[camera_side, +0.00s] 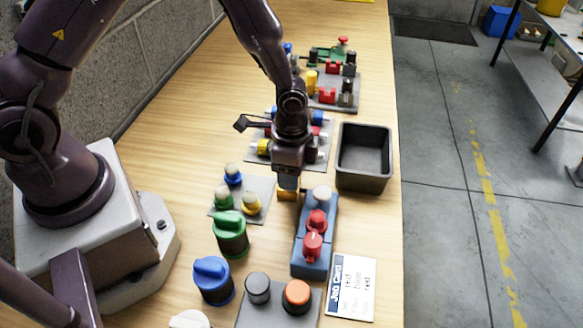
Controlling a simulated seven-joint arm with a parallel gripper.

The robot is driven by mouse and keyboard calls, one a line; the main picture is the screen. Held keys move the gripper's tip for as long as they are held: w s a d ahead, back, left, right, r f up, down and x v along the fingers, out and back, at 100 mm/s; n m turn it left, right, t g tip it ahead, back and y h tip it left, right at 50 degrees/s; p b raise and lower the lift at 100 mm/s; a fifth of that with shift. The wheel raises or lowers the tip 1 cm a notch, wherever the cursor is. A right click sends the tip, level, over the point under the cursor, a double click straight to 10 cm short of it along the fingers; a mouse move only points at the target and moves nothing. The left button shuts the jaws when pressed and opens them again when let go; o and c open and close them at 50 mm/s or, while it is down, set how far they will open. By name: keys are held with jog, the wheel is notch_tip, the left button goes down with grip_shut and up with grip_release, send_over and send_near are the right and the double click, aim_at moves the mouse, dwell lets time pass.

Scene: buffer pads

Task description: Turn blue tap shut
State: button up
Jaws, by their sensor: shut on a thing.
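A blue tap-like knob (212,276) with a raised bar handle stands on a dark round base near the front left of the table. My gripper (288,184) is well behind it and to its right, pointing down and not touching it. The gripper is shut on a small yellow-orange piece (286,196), mostly hidden under the fingers, at the far end of a blue block. How the piece sits between the fingers cannot be made out.
A green knob (230,232) stands behind the blue one. The blue block (311,262) carries red and grey knobs. A plate with small coloured knobs (251,204) lies left of my gripper. An empty black bin (364,157) stands right. A job card (352,287) lies in front.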

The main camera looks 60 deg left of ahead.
jog(key=o, duration=0.9)
jog(key=shift+o, duration=0.2)
notch_tip(320, 180, up, 13)
jog(key=s+a+r+n+t, duration=0.2)
jog(key=s+a+r+n, duration=0.1)
jog(key=s+r, duration=0.4)
jog(key=s+a+r+n+t, duration=0.3)
jog(key=s+r+n, duration=0.3)
jog(key=s+r, duration=0.2)
notch_tip(320, 180, up, 2)
jog(key=shift+s+r+t, duration=0.2)
jog(key=shift+r+t, duration=0.05)
jog(key=shift+t, duration=0.05)
